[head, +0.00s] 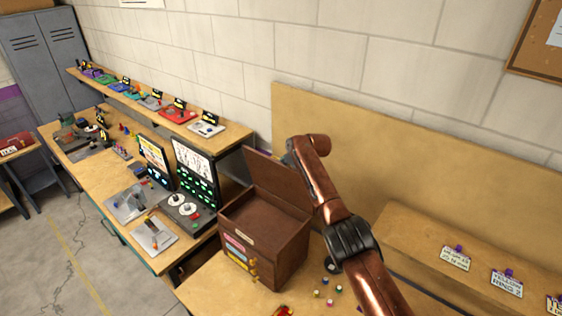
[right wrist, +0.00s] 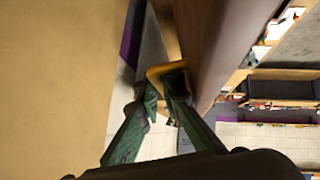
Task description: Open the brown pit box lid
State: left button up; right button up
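The brown pit box (head: 262,250) stands on the wooden bench with its dark inside showing. Its brown lid (head: 278,180) is raised and tilted up at the back of the box. My right arm reaches in from the lower right and ends beside the lid; its gripper is hidden in the head view. In the right wrist view, the green-tipped fingers of my right gripper (right wrist: 162,88) converge at a yellow-orange piece (right wrist: 168,68) by a brown panel, seemingly the lid (right wrist: 228,40). Whether they grip it is unclear. My left gripper is not in view.
A wooden back panel (head: 400,150) stands close behind the lid and my right arm. Small coloured pieces (head: 328,293) lie right of the box. Control panels (head: 190,212) crowd its left side. Tags (head: 456,258) sit on a ledge at right.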

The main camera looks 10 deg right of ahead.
jog(key=shift+o, duration=0.9)
jog(key=v, duration=1.2)
jog(key=shift+w+d+f, duration=0.1)
